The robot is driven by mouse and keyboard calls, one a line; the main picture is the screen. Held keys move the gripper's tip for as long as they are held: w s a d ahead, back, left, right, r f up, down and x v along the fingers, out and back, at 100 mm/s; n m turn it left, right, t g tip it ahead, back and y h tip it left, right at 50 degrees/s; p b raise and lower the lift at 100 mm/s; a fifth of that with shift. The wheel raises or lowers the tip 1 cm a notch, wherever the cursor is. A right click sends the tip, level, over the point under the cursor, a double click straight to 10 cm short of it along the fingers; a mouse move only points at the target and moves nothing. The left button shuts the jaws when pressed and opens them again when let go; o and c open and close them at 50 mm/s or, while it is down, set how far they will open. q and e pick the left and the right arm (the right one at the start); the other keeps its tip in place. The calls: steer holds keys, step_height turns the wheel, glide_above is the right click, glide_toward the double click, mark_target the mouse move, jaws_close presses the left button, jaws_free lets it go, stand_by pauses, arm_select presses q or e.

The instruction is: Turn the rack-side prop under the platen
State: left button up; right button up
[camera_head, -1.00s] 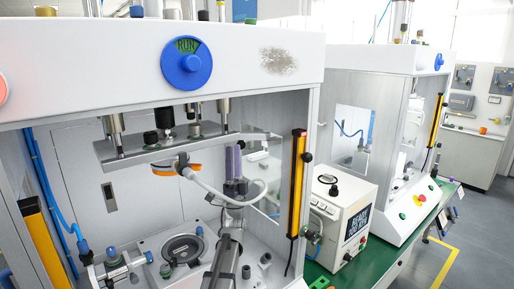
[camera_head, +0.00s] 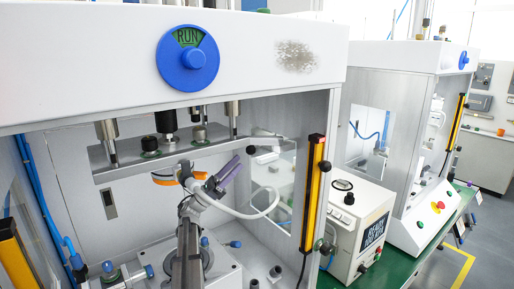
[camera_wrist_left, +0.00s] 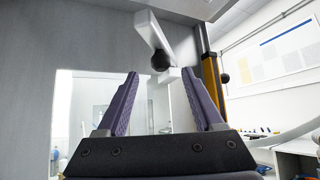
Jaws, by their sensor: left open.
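The platen (camera_head: 165,157) is a grey horizontal bar hung on rods inside the press. At its right end a pale flat lever (camera_head: 268,141) with a black ball knob (camera_head: 251,150) sticks out; it looks like the prop, but I cannot be sure. In the left wrist view the lever (camera_wrist_left: 149,32) hangs down at a slant, its black knob (camera_wrist_left: 159,61) seen between my fingertips. My left gripper (camera_head: 226,168) has purple fingers, open and empty, just below and left of the knob, apparently short of it. It also shows in the wrist view (camera_wrist_left: 160,74). My right gripper is out of view.
A yellow and black post (camera_head: 314,190) stands at the press's right front edge. A white hose (camera_head: 262,213) loops beside my wrist. A blue RUN knob (camera_head: 188,58) is on the front panel. A white control box (camera_head: 357,215) stands to the right.

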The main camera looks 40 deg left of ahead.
mark_target(251, 148)
arm_select(q)
steer(key=p+x, duration=0.5)
steer(key=x, duration=0.2)
steer(key=shift+r, duration=0.25)
steer(key=shift+w+d+r+p, duration=0.15)
steer(key=shift+w+d+p, duration=0.05)
steer(key=shift+d+p, duration=0.1)
steer(key=shift+a, duration=0.1)
steer(key=c, duration=1)
jaws_close()
